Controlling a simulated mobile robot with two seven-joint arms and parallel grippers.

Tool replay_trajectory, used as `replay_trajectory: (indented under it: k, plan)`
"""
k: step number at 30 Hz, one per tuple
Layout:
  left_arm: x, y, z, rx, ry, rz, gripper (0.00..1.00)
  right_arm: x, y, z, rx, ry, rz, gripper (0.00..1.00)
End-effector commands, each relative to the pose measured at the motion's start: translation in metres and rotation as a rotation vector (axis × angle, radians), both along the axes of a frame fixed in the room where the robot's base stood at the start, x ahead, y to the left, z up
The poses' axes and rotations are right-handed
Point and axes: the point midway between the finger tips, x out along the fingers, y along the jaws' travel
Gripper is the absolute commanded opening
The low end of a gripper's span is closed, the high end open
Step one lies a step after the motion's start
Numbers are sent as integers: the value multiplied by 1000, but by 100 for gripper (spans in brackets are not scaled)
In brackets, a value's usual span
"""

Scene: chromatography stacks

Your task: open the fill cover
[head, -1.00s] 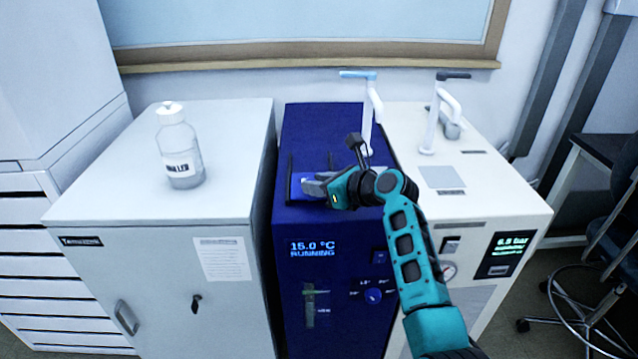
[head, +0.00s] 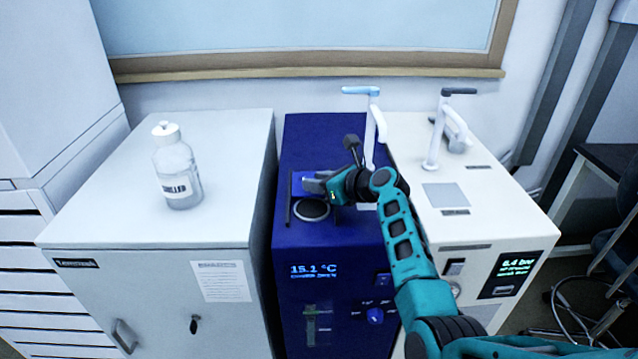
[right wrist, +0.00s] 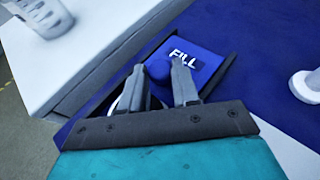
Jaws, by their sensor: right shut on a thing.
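The fill cover (head: 302,180) is a small blue plate on top of the dark blue chiller (head: 318,140), between two dark rails. In the right wrist view the cover (right wrist: 207,58) reads FILL and has a round blue knob (right wrist: 158,69). My right gripper (head: 318,184) is shut on the knob, with one finger on each side in the wrist view (right wrist: 160,82). A round fill opening (head: 311,210) with a pale rim lies uncovered in front of the cover. The gripper hides part of the cover in the head view. My left gripper is not in view.
A white cabinet (head: 95,215) with a labelled bottle (head: 178,178) stands on the left. A cream unit (head: 480,215) stands on the right. Upright pipes with a blue lever (head: 360,90) and a black lever (head: 459,91) rise behind my right arm.

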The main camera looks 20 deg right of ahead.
Motion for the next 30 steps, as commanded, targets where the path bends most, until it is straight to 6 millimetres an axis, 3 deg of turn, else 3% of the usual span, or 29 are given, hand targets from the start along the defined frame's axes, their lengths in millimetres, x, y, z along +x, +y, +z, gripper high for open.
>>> replay_trajectory:
  k: [9, 10, 17, 26, 30]
  plan:
    - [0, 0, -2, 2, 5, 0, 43, 1, 0, -1, 0, 1, 0, 0]
    - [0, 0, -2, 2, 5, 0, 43, 1, 0, -1, 0, 1, 0, 32]
    - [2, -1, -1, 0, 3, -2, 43, 1, 0, -1, 0, 1, 1, 54]
    - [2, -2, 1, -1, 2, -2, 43, -1, -1, 0, 0, 0, 0, 55]
    - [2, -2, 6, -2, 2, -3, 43, -10, -6, 5, 0, 1, -1, 55]
